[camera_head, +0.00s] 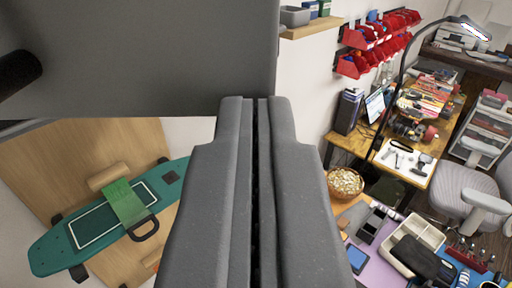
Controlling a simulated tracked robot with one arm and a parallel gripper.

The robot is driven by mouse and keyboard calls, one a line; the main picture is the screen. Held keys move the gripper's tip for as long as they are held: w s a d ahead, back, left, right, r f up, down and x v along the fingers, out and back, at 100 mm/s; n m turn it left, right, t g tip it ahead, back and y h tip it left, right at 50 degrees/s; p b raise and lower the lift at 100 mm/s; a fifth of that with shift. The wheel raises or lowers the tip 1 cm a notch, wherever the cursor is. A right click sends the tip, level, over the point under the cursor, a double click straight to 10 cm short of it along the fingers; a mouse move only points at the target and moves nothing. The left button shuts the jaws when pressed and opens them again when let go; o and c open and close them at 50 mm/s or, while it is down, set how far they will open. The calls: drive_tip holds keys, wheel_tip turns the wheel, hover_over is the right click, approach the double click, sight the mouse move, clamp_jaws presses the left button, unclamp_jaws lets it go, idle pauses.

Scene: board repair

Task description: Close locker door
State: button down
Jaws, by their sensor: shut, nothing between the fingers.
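A large flat grey panel (150,55), which looks like the locker door, fills the upper left of the head view. Its right edge and lower edge show. A black rounded part (18,76), perhaps its handle, sticks out at the far left. My gripper (257,100) points forward at the middle of the view, its two dark fingers shut together with nothing between them. The fingertips overlap the panel's lower right corner in the picture; I cannot tell whether they touch it. The rest of the locker is out of view or hidden.
A green skateboard (60,245) is by a wooden board (60,150) at lower left. At right are a workbench (440,165) with tools, a grey chair (465,190), a lamp (470,27), red wall bins (365,38) and a basket (345,183). A shelf (310,28) is beside the panel.

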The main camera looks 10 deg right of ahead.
drive_tip(key=shift+w, duration=0.3)
